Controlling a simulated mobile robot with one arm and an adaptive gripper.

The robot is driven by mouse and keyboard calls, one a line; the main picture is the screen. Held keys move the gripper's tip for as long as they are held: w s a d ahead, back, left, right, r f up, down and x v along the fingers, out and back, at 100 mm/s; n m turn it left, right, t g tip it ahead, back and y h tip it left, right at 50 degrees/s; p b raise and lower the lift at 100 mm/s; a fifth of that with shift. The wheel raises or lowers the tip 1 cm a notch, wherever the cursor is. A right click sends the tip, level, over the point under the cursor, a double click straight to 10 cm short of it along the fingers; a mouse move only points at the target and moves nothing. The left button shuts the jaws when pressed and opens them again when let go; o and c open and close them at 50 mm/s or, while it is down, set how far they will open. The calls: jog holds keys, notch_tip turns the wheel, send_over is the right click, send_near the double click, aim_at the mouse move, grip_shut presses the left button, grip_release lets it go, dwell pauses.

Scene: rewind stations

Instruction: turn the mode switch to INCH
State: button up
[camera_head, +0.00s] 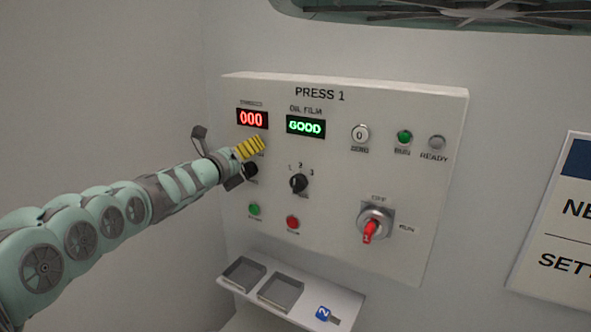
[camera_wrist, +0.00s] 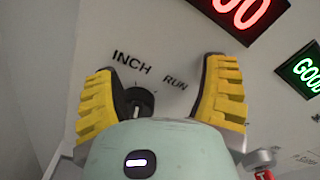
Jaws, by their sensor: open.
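The mode switch (camera_wrist: 139,103) is a black knob, seen in the wrist view between my fingers and partly hidden by my gripper body. The labels INCH (camera_wrist: 132,62) and RUN (camera_wrist: 175,82) stand above it. A pale mark shows on the knob, but I cannot tell surely which label it points at. In the head view the knob (camera_head: 250,170) is just below my fingers at the panel's left side. My gripper (camera_wrist: 160,72) is open, its yellow fingers on either side of the knob in the wrist view; I see no clear contact. It also shows in the head view (camera_head: 250,148).
The PRESS 1 panel (camera_head: 345,100) bears a red 000 display (camera_head: 252,119), a green GOOD display (camera_head: 306,126), a numbered selector (camera_head: 298,184), two buttons below and a red-handled rotary switch (camera_head: 371,228). A shelf with trays (camera_head: 280,292) and a blue tag (camera_head: 323,314) sits below.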

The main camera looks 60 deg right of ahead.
aim_at(249, 130)
notch_tip(249, 130, up, 5)
jog(key=shift+f, duration=0.1)
jog(key=shift+w, duration=0.15)
dwell(0.3)
